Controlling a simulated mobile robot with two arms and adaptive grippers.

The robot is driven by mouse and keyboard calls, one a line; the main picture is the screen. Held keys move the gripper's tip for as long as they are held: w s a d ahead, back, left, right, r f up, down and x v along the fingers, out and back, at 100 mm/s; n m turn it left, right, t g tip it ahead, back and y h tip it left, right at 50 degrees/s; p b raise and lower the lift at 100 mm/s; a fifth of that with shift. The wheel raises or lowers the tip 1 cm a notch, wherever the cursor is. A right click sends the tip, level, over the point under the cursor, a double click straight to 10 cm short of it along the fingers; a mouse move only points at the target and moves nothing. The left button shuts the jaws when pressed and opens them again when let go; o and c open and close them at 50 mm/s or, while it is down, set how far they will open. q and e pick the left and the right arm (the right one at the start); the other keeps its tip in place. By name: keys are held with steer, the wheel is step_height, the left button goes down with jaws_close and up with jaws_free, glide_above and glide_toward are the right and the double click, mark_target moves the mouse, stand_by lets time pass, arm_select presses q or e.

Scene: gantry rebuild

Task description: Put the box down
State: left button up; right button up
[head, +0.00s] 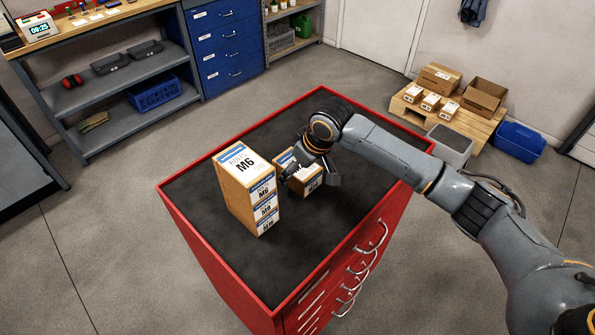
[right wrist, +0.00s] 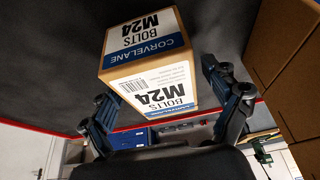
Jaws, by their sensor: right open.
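A small brown carton (head: 307,187) with a white and blue label stands on the black top of the red tool cabinet (head: 320,237). In the right wrist view the carton (right wrist: 147,62) reads "BOLTS M24 CORVELANE". My right gripper (head: 311,174) is at the carton, with its fingers open. In the right wrist view the fingers of my right gripper (right wrist: 168,108) lie to either side of the carton's near end, with a gap showing at the right finger. Part of the carton is hidden behind the gripper in the head view. My left gripper is not in view.
The cabinet top is bare toward the front and back. A pallet with boxes (head: 450,112) stands on the floor beyond.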

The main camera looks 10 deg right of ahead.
steer(key=b+v, duration=0.1)
steer(key=v, duration=0.9)
steer(key=shift+s+d+r, duration=0.1)
steer(key=shift+s+r, duration=0.05)
steer(key=shift+r, duration=0.2)
stand_by(0.7)
